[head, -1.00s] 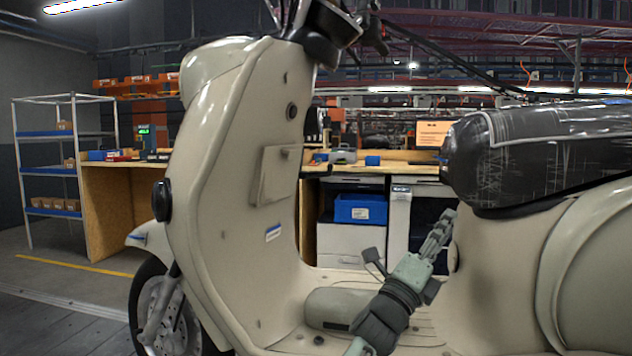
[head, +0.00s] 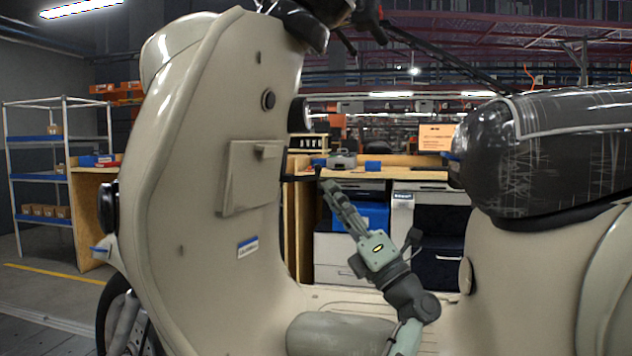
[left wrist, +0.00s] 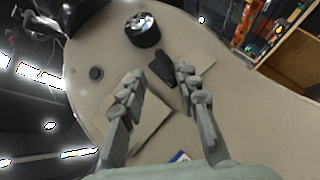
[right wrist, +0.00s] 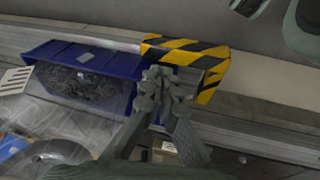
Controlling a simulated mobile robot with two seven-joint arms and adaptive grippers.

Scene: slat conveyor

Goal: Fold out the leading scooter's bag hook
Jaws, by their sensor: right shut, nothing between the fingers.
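The cream scooter (head: 215,190) fills the head view, its leg shield facing right. A small dark piece, which looks like the bag hook (left wrist: 163,68), is on the leg shield in the left wrist view, below a round black-and-chrome part (left wrist: 143,30). It shows small and dark in the head view (head: 301,171); how far it is folded I cannot tell. My left gripper (head: 331,188) points up at the leg shield, just right of and below the hook. Its fingers (left wrist: 159,80) are open, either side of the hook's direction, with nothing between them. My right gripper (right wrist: 162,76) is shut and empty.
A raised panel (head: 250,178) with a latch stands out from the leg shield. The black wrapped seat (head: 545,150) overhangs at the right. Below my right gripper are a blue bin (right wrist: 75,75) and a yellow-black striped block (right wrist: 195,58).

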